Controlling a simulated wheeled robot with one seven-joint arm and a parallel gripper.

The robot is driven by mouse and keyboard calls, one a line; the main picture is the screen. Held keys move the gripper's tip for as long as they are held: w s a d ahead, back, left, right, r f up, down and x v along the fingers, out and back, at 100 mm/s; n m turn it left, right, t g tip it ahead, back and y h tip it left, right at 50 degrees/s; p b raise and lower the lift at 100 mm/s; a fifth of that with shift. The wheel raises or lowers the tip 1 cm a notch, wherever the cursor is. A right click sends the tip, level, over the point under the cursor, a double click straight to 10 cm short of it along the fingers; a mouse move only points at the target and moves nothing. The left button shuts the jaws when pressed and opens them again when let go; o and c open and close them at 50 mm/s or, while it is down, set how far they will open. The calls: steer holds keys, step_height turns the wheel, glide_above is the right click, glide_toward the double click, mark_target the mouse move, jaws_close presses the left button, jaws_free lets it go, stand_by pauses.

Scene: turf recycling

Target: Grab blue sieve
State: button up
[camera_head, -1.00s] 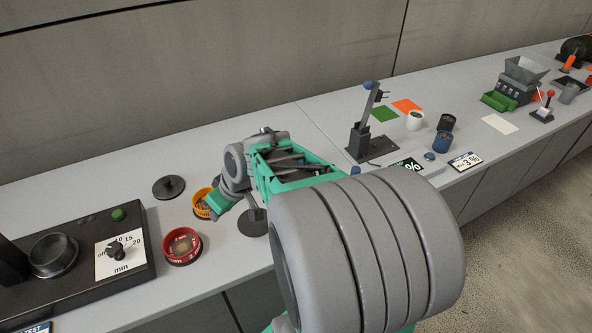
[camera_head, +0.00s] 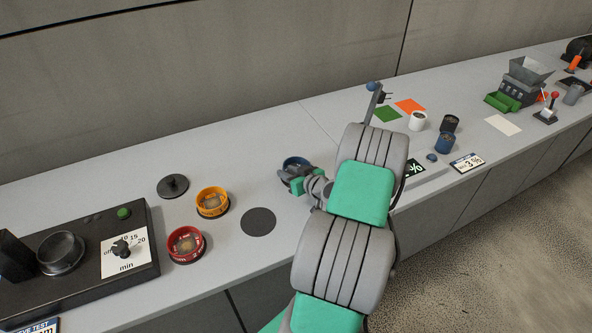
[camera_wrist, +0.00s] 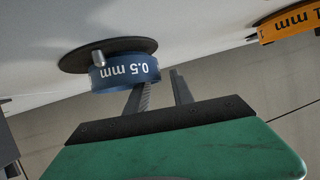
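The blue sieve (camera_head: 294,162) sits on the bench just beyond my gripper (camera_head: 297,176) in the head view, partly hidden by it. In the wrist view the blue sieve (camera_wrist: 127,74) shows its "0.5 mm" label upside down and rests against a dark round disc (camera_wrist: 75,60). My gripper (camera_wrist: 158,90) has its two fingers apart with empty space between them. The sieve lies ahead of the fingertips and off to the left in the wrist view, near the left finger. I cannot tell whether that finger touches it.
An orange sieve (camera_head: 212,203), a red sieve (camera_head: 185,245), a bare dark disc (camera_head: 258,222) and a black knobbed lid (camera_head: 173,186) stand left of my arm. A black shaker base (camera_head: 90,270) is further left.

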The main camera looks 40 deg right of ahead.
steer(key=shift+c, duration=0.4)
jaws_close()
steer(key=shift+w, duration=0.1)
stand_by(0.9)
